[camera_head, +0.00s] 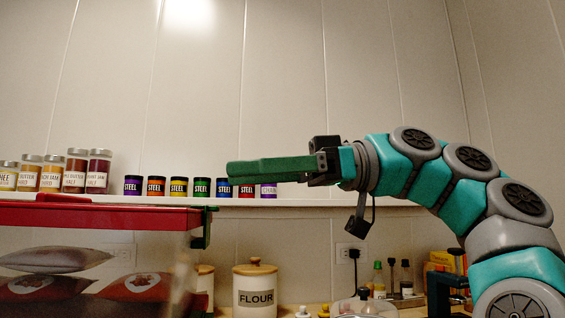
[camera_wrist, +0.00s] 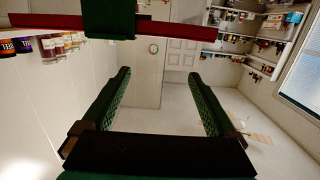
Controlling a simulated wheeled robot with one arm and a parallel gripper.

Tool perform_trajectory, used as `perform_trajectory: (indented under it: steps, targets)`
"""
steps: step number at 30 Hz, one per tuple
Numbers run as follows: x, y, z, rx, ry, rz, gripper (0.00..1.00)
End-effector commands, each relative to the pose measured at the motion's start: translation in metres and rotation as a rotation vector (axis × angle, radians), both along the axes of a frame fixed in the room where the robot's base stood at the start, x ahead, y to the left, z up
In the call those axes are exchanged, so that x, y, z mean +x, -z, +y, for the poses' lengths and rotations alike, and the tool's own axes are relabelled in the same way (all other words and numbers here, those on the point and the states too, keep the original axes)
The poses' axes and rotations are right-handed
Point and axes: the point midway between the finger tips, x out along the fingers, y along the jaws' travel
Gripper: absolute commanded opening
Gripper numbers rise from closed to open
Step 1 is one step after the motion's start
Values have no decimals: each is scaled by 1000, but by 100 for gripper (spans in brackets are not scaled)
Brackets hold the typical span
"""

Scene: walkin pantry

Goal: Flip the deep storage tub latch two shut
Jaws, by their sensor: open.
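The deep storage tub (camera_head: 150,262) is clear-walled with a red lid (camera_head: 110,215) and fills the lower left of the head view. A dark green latch (camera_head: 206,230) sits at the lid's right end; its number does not show. In the wrist view a green latch (camera_wrist: 110,18) crosses the red lid (camera_wrist: 60,22) at the top edge. I cannot tell whether it is shut. My gripper (camera_head: 232,173) is above and slightly right of the lid's right end, apart from it. In the wrist view its green fingers (camera_wrist: 160,73) are spread with nothing between them.
Several paint-like tins (camera_head: 202,187) and jam jars (camera_head: 76,170) stand on a shelf (camera_head: 320,202) behind. A flour canister (camera_head: 255,285) stands on the counter right of the tub, with bottles (camera_head: 406,277) farther right. The wall space above the shelf is clear.

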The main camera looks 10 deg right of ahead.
Motion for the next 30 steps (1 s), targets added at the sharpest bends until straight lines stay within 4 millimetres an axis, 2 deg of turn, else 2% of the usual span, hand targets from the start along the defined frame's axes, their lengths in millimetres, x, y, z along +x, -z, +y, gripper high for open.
perform_trajectory:
  steps: [6,13,19,30]
  targets:
    - [-38,-3,-10,1,0,-5,93]
    - [-69,-7,-19,1,-1,-3,93]
    - [-80,-7,-21,0,-1,-1,93]
    - [-81,-8,-22,0,0,-1,93]
